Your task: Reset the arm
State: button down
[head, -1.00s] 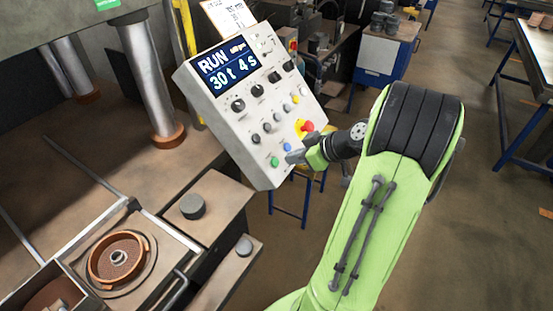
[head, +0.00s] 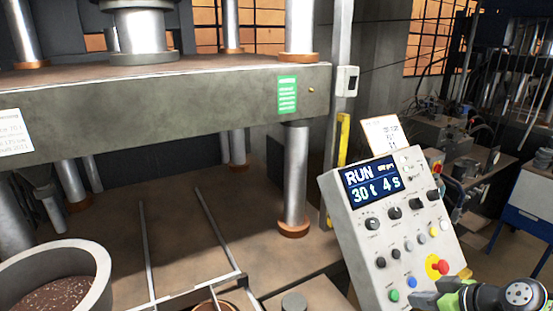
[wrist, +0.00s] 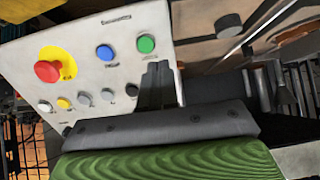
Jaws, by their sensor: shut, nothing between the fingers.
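My gripper (head: 418,298) is at the lower right of the head view, in front of the lower part of a grey control panel (head: 345,215). Its fingers are shut and empty, and they also show as dark fingers in the wrist view (wrist: 158,75). The fingertips are close to the green button (head: 393,296), which shows just above them in the wrist view (wrist: 146,44). I cannot tell whether they touch the panel. The panel's screen (head: 371,184) reads RUN, 30 t 4 s. A blue button (head: 412,283) and a red mushroom button (head: 439,267) sit beside it.
A large press with a thick plate (head: 170,105) and steel columns (head: 296,175) stands left of the panel. A round tub (head: 92,275) of dark grains is at the lower left. Machines and a blue-and-white cabinet (head: 535,200) stand behind at right.

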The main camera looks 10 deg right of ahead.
jog(key=s+a+r+g+h, duration=0.1)
jog(key=a+r+g, duration=0.1)
jog(key=a, duration=0.6)
jog(key=s+a+r+g+h, duration=0.1)
jog(key=a+r, duration=0.1)
jog(key=a, duration=0.6)
jog(key=s+a+r+m+h+b, duration=0.1)
jog(key=s+a+m, duration=0.3)
jog(key=s, duration=0.8)
jog(key=shift+a, duration=0.8)
dwell(4.4)
